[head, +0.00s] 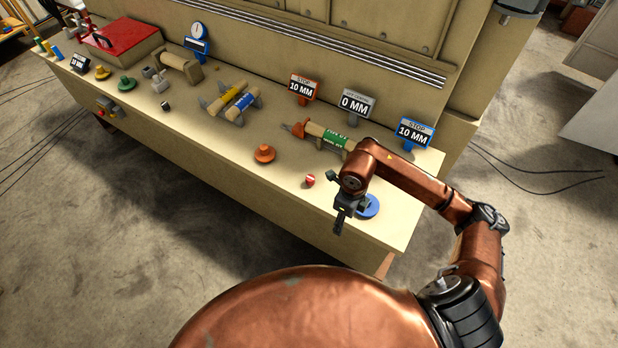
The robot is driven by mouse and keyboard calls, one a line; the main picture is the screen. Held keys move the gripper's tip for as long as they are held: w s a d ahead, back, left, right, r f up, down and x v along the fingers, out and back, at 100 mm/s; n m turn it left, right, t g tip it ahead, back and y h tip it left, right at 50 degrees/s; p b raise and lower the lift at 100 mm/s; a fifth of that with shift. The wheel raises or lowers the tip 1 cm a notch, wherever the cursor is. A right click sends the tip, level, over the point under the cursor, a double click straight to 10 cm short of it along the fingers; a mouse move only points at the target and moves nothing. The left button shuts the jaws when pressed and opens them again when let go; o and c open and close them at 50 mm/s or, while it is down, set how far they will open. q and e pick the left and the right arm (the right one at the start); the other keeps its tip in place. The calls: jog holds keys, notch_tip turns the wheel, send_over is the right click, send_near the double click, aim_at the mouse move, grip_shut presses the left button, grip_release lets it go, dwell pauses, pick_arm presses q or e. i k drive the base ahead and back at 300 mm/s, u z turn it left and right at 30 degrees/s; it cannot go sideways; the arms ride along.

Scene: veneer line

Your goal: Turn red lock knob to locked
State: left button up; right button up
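A small red knob with a white mark (310,180) is on the bench top near its front edge, right of centre in the head view. It is too small to read its setting. My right gripper (338,228) hangs at the front edge of the bench, to the right of and nearer than the red knob, apart from it. Its fingers point down; they are seen edge-on, so I cannot tell whether they are open. My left gripper is not in view.
A blue round disc (368,206) lies partly behind the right gripper. An orange knob (264,154) and a green-labelled roller (328,137) stand nearby. Signs (358,104) line the back. A red box (119,40) is far left. The bench top's middle front (215,135) is clear.

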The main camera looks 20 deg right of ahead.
aim_at(310, 179)
jog(key=i, duration=1)
